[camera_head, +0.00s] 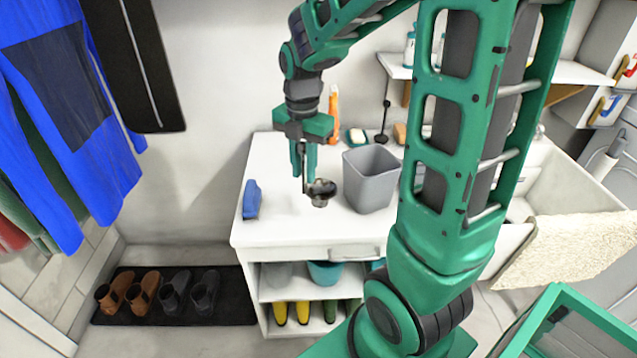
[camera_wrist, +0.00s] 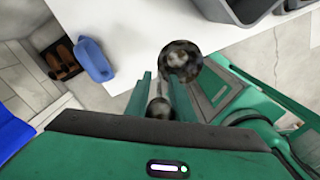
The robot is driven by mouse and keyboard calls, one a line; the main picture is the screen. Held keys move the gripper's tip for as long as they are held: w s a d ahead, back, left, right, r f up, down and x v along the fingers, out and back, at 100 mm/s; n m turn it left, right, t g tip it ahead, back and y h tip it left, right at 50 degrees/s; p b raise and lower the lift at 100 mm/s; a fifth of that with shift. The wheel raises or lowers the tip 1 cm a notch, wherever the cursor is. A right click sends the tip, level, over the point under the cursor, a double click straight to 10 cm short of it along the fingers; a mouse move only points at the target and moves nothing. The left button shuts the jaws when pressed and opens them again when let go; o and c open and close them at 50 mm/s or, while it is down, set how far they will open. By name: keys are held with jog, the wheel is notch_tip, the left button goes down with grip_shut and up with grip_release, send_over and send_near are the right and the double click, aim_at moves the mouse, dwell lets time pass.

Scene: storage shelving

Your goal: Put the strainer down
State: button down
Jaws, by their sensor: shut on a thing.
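The strainer (camera_head: 321,189) is a small dark metal piece with a round bowl and a thin upright handle. My gripper (camera_head: 304,174) points down over the white counter (camera_head: 285,222) and is shut on the strainer's handle. The bowl hangs low, just right of the fingertips. I cannot tell whether it touches the counter top. In the wrist view, the round mottled bowl (camera_wrist: 180,61) shows beyond the fingers (camera_wrist: 160,92), and part of the handle is hidden between them.
A grey bin (camera_head: 371,180) stands close to the right of the strainer. A soap dish (camera_head: 357,136) and a dark upright stand (camera_head: 383,122) are at the back. The front-left counter is clear.

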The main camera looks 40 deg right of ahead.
aim_at(320, 180)
jog(key=shift+w+d+f, duration=0.4)
jog(key=shift+d+f, duration=0.75)
jog(key=shift+f, duration=0.25)
jog(key=shift+w+d+f, duration=0.45)
jog(key=shift+d+f, duration=0.65)
jog(key=shift+f, duration=0.35)
jog(key=shift+w+d+f, duration=0.4)
jog(key=shift+d+f, duration=0.75)
jog(key=shift+f, duration=0.25)
jog(key=c, duration=1.5)
grip_release()
notch_tip(320, 180, up, 11)
jog(key=s+m, duration=0.8)
jog(key=m, duration=0.1)
jog(key=s+a+m, duration=0.1)
jog(key=s+m, duration=0.7)
jog(key=m, duration=0.2)
jog(key=s+a+m, duration=0.1)
jog(key=s+m, duration=0.7)
jog(key=m, duration=0.1)
jog(key=shift+r+m, duration=0.2)
jog(key=shift+m, duration=0.2)
